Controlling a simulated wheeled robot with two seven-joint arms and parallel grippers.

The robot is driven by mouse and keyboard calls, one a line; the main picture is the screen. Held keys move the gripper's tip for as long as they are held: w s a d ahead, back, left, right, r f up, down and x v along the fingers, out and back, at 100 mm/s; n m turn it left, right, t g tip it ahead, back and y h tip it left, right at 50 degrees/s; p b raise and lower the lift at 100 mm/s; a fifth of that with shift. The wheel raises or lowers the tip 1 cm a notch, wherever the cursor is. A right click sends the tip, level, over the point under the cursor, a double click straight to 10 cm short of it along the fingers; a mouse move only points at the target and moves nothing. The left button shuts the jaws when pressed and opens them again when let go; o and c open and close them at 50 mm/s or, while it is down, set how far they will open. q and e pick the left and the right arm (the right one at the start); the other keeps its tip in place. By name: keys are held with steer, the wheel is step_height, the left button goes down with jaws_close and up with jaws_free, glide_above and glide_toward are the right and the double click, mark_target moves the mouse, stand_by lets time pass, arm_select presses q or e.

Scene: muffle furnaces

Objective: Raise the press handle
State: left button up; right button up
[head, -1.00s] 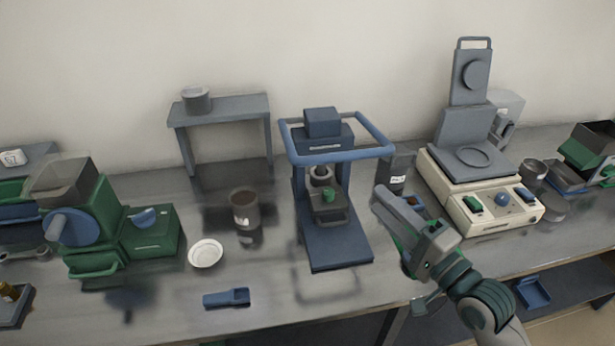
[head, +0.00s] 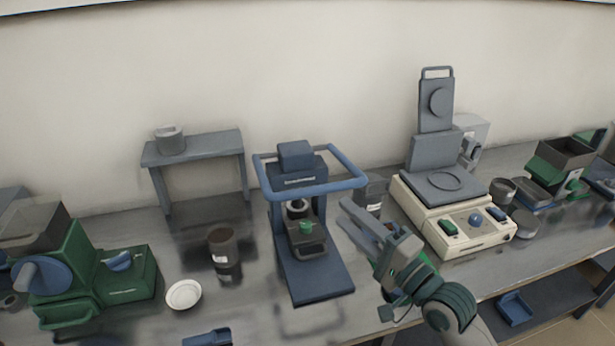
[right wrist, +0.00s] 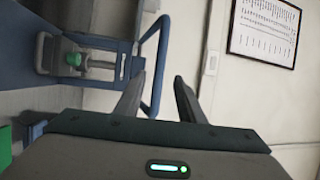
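The press (head: 310,275) is a blue frame with a flat base plate, standing in the middle of the bench. Its handle (head: 318,190) is a blue U-shaped bar that juts forward, about level, around the top block. A green-knobbed part (head: 306,228) sits inside the press, under the handle. My right gripper (head: 358,226) is open and empty, just below and right of the handle's right corner. In the right wrist view the two fingers (right wrist: 160,90) are apart, and the handle (right wrist: 160,65) passes beyond them, nearer the left finger. I see no contact. My left gripper is not in view.
A cream device with a raised grey lid (head: 455,222) stands right of my right gripper. A dark canister (head: 224,256) and white dish (head: 184,295) are left of the press. A green machine (head: 90,270) is at far left. A grey stand (head: 200,148) is behind.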

steer(key=p+x, duration=0.3)
steer(key=x, duration=1.1)
jaws_close()
